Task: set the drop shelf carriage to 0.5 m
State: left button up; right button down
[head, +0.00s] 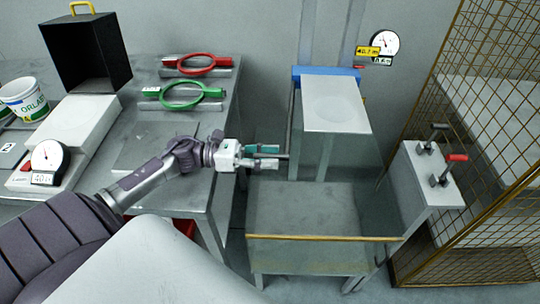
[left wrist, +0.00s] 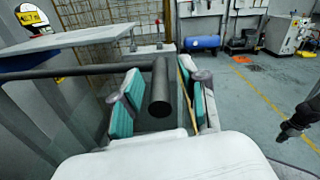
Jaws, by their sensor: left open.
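The drop shelf carriage has a pale grey shelf plate (head: 335,100) on a blue rail piece (head: 312,72) at the wall; the plate also shows at upper left in the left wrist view (left wrist: 70,40). A dark bar (left wrist: 159,90) lies between my left fingers, joined to a thinner rod (left wrist: 70,72) running left. My left gripper (head: 263,156) is open, with its teal pads (left wrist: 122,115) on either side of the bar; gaps show in the left wrist view. A round dial (head: 384,43) hangs behind, with a yellow tag (head: 368,51) that seems to read 0.7 m.
A grey bench (head: 160,125) holds a red ring (head: 196,64), a green ring (head: 193,96) and a scale dial (head: 46,157). A brass-edged tray table (head: 320,210) stands below. Two clamps (head: 440,170) and a wire cage (head: 490,110) are at right.

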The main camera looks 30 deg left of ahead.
pick_arm(q)
jog(key=v, duration=1.1)
jog(key=shift+a, duration=0.3)
jog(key=shift+s, duration=0.15)
